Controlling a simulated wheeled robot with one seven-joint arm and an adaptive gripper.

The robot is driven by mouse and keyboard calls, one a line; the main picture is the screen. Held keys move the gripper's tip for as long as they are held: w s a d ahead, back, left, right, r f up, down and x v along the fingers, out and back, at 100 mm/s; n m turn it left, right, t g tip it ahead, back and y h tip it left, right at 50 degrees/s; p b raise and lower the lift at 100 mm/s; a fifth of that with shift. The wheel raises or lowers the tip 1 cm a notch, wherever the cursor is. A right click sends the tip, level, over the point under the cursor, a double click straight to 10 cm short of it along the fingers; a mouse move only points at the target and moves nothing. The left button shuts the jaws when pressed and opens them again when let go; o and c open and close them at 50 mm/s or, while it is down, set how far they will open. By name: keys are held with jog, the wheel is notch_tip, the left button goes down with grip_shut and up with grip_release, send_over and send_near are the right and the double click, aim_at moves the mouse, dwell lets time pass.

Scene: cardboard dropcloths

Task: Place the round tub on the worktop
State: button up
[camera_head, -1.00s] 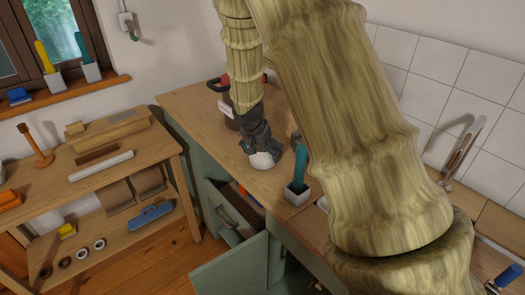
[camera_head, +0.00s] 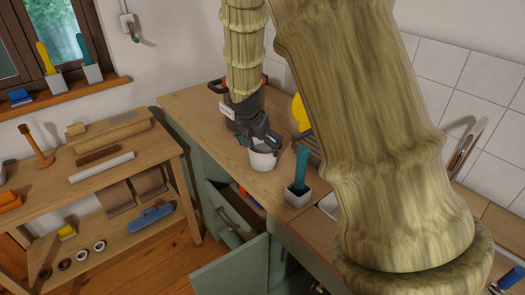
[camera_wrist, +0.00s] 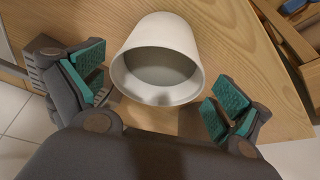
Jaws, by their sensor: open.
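The round tub is white and open-topped. In the head view the tub (camera_head: 262,160) stands upright on the wooden worktop (camera_head: 190,103), near its front edge. In the wrist view the tub (camera_wrist: 158,58) shows its hollow inside, and it sits on the wood between and beyond my fingertips. My gripper (camera_head: 262,140) is just above and behind the tub in the head view. In the wrist view my gripper (camera_wrist: 163,100) is open, with a teal pad on each side of the tub and visible gaps between pads and tub.
A grey pot with a teal-handled tool (camera_head: 299,190) stands close to the right of the tub. An open drawer (camera_head: 235,212) and a cabinet door (camera_head: 235,272) stick out below the worktop. A dark container with a label (camera_head: 227,108) stands behind my gripper.

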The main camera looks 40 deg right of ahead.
jog(key=v, duration=0.7)
dwell(0.3)
